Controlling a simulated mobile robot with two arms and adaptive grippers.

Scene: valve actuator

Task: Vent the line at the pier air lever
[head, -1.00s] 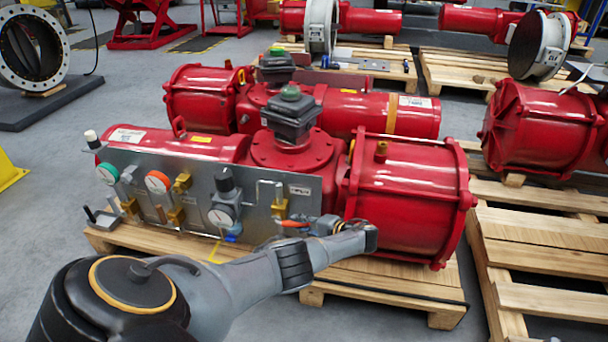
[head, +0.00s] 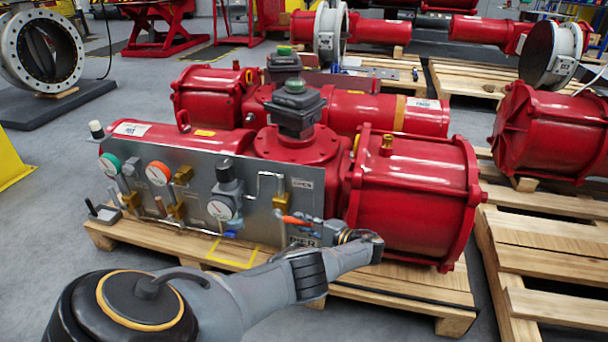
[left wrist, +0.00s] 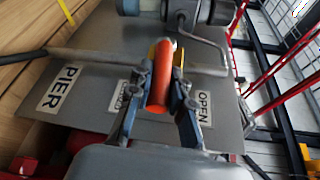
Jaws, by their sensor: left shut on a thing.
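The orange air lever (head: 296,221) sticks out at the lower right of the grey valve panel (head: 200,207) on the front red actuator. My left gripper (head: 312,229) is at the lever, its arm reaching in from below. In the left wrist view my left gripper (left wrist: 159,104) has its two blue-grey fingers on either side of the orange lever (left wrist: 161,73), shut on it. A PIER label (left wrist: 63,87) is at the left on the panel there, and an OPEN label (left wrist: 204,108) is right of the fingers. A smaller label left of the lever is partly hidden. My right gripper is not in view.
Gauges (head: 158,173), brass fittings and thin pipes crowd the panel left of the lever. The large red cylinder (head: 415,200) stands close on the right. A wooden pallet (head: 410,298) lies underneath. Grey floor (head: 45,235) is clear at the left.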

